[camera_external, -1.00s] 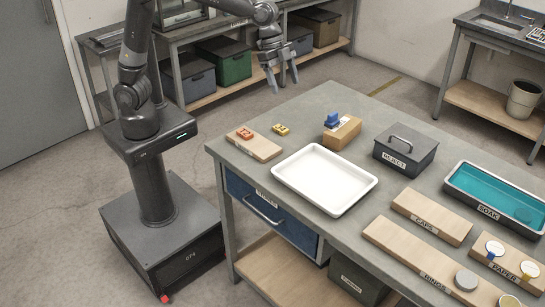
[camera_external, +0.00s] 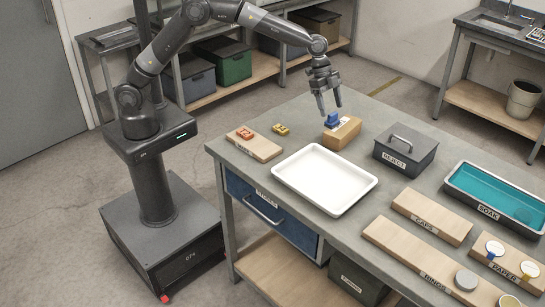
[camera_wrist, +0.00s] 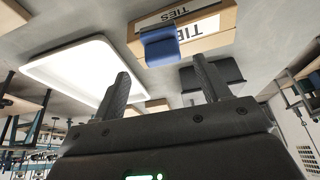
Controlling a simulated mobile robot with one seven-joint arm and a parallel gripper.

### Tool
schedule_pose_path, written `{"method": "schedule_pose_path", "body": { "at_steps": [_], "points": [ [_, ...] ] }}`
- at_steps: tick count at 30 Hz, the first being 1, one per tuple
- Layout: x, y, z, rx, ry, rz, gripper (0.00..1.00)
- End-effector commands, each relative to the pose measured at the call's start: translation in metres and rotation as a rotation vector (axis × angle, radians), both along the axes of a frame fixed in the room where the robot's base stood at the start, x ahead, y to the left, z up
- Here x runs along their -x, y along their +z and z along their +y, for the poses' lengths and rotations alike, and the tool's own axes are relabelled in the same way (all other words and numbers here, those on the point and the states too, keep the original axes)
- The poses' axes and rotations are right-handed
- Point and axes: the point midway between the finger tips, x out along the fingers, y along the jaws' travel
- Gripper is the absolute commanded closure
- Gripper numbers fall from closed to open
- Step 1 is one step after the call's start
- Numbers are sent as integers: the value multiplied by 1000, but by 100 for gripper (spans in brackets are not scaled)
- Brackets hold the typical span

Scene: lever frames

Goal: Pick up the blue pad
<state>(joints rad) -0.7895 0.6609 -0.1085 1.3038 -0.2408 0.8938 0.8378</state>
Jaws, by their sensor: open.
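In the wrist view the blue pad (camera_wrist: 161,47) hangs over the edge of the TIES block (camera_wrist: 205,30), ahead of the fingers. My gripper (camera_external: 330,110) is open, fingers pointing down, just above the pad in the external view. In the wrist view my gripper (camera_wrist: 160,88) has its two dark fingers apart, with nothing between them. I cannot tell the exact gap between fingertips and pad.
A white tray (camera_external: 325,178) lies in front of the block. A grey REJECT box (camera_external: 405,150) with a handle stands to its right. A wooden board (camera_external: 262,150) with an orange piece and a yellow piece (camera_external: 281,129) are to the left. A teal SOAK tub (camera_external: 495,193) is far right.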

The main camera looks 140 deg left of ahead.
Motion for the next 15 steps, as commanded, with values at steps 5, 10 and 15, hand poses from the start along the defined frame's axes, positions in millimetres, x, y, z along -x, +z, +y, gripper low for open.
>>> {"method": "schedule_pose_path", "body": {
  "at_steps": [5,10,15],
  "points": [
    [-5,-12,1,-1,0,-1,31],
    [-12,-35,5,1,0,1,31],
    [-20,-53,5,0,0,0,31]
  ]
}}
